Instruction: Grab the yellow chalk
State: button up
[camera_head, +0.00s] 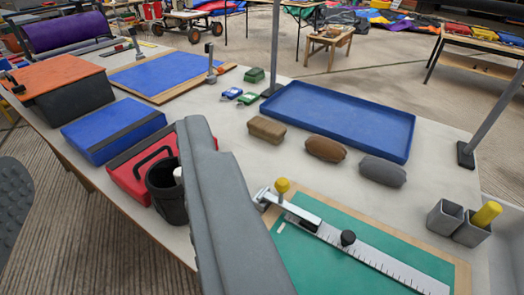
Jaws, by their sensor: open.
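A yellow stick, which looks like the yellow chalk (487,214), leans tilted in the right one of two square grey metal cups (443,219) at the right edge of the table. Its lower end is hidden inside the cup. My gripper (215,195) shows as a large grey finger in the lower middle, well left of the chalk and apart from it. It is open, and I see nothing held. A dark textured shape at the left edge may be its other finger; I cannot tell.
Three erasers (325,149), a blue tray (340,115) and an upright post (480,120) stand behind. A black cup (165,195) is left.

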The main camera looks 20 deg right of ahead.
aim_at(489, 212)
jog(key=z, duration=1.75)
